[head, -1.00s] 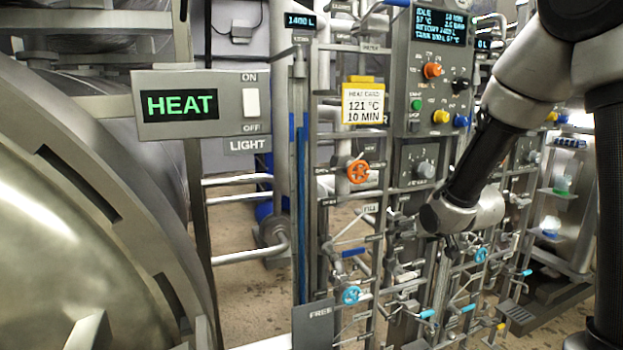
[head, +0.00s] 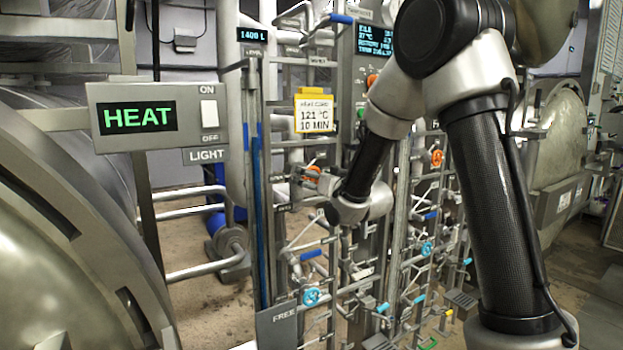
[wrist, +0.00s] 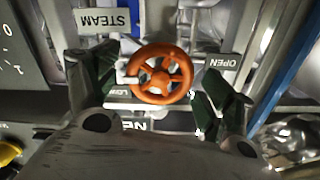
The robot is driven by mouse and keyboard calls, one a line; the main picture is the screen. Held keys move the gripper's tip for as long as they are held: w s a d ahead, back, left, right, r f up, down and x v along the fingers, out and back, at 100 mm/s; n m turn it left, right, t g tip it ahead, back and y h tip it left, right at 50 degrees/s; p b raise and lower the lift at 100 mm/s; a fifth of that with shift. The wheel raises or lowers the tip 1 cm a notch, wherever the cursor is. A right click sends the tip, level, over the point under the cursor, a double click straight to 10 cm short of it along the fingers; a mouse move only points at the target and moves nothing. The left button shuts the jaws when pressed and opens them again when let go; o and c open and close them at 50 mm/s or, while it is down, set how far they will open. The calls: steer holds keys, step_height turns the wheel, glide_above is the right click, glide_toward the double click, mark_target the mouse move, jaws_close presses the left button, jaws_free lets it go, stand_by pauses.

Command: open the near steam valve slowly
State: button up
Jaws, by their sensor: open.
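The near steam valve is an orange handwheel (head: 312,173) on the pipe rack below the yellow-framed heat card, partly hidden by my gripper in the head view. In the wrist view the orange wheel (wrist: 160,73) shows whole, with spokes and a hub, between my fingers. A STEAM label is beside it at upper left, an OPEN label at right; both read upside down. My gripper (wrist: 158,84) is open, one dark green finger pad on each side of the wheel. Whether either pad touches the rim I cannot tell.
A second orange handwheel (head: 437,158) is farther right. Blue handwheels (head: 312,297) sit lower on the rack, among pipes and levers. The HEAT panel (head: 140,115) and a large metal vessel (head: 60,230) are at left. Some floor is clear at far right.

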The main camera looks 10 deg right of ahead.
steer(key=shift+w+a, duration=0.15)
steer(key=shift+w, duration=0.4)
steer(key=c, duration=1)
steer(key=shift+c, duration=0.2)
steer(key=shift+n, duration=0.3)
steer(key=n, duration=0.4)
steer(key=shift+n, duration=2.1)
